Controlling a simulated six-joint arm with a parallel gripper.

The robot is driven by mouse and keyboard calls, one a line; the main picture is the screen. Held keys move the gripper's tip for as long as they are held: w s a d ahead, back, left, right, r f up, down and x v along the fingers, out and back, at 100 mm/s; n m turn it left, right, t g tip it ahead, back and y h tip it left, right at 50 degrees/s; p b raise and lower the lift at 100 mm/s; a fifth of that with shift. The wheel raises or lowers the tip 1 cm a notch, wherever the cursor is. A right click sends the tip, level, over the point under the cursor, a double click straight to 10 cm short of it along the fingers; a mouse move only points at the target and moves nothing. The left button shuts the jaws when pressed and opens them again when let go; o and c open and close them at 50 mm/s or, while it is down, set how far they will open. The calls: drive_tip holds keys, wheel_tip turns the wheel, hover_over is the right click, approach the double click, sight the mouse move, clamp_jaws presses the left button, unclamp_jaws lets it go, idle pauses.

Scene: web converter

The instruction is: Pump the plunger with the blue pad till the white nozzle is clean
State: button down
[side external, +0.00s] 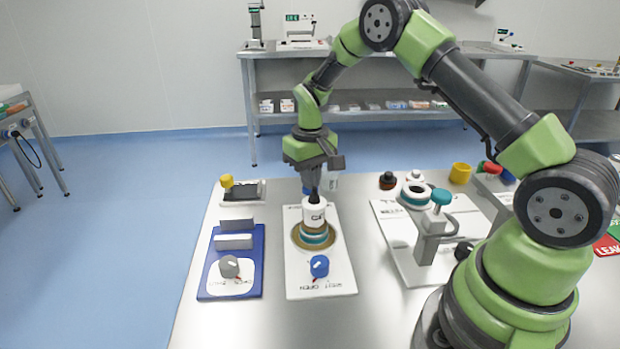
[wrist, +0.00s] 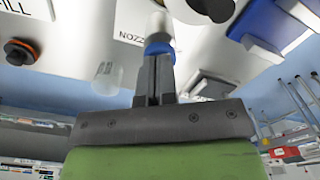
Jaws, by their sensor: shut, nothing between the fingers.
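My gripper (side external: 314,194) points down with its fingers shut and empty. In the side view its tips overlap the top of a white labelled canister. A blue pad (side external: 307,190) shows partly behind the fingers. In the wrist view my gripper (wrist: 154,62) has its tips at the blue pad (wrist: 158,48), which sits on a white stem; I cannot tell whether they touch. A small white part (side external: 332,182), possibly the nozzle, stands just right of the gripper. A translucent white part (wrist: 108,76) shows left of the fingers in the wrist view. Any residue on the nozzle cannot be made out.
The canister (side external: 314,213) stands on a ringed base on a white panel (side external: 335,265) with a blue knob (side external: 319,266). A blue panel (side external: 256,280) with a grey knob lies left. A teal-topped press (side external: 436,225) stands right. The table's front middle is clear.

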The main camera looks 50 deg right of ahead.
drive_tip(key=shift+f, duration=0.2)
drive_tip(key=shift+r, duration=2.3)
drive_tip(key=shift+r, duration=3)
